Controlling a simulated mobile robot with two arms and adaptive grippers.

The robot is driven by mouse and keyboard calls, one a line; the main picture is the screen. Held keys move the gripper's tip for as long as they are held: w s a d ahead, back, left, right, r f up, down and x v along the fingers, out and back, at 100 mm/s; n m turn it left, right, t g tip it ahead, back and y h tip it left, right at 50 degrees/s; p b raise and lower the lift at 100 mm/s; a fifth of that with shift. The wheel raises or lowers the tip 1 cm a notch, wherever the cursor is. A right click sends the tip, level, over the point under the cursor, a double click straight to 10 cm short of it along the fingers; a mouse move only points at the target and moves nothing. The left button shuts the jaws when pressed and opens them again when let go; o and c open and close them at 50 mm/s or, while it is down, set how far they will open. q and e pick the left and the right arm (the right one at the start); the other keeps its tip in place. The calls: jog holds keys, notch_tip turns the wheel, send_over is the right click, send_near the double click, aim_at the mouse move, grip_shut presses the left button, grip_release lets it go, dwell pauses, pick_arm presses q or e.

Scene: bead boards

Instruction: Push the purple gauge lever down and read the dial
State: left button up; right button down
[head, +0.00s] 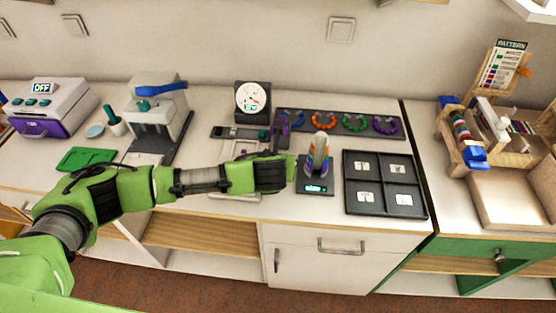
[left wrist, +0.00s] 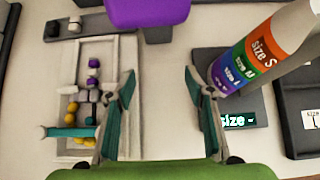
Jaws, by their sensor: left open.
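The gauge has a round white dial (head: 250,97) on a dark box at the back of the counter. A numeric readout shows on its face, too small to read. The purple lever (head: 283,128) stands to the right of the dial, and its broad purple end shows at the top of the left wrist view (left wrist: 147,10). My left gripper (head: 290,168) is in front of the lever, beside the banded sizing cone. My right gripper is not in view.
The sizing cone (head: 317,155) stands close to the right of my left gripper. A dark four-compartment tray (head: 385,182) lies farther right. A rack of coloured bead rings (head: 340,123) lies behind. A bead board (left wrist: 115,60) lies below the gripper. A press (head: 158,115) stands left.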

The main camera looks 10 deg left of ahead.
pick_arm(q)
jog(key=v, duration=1.2)
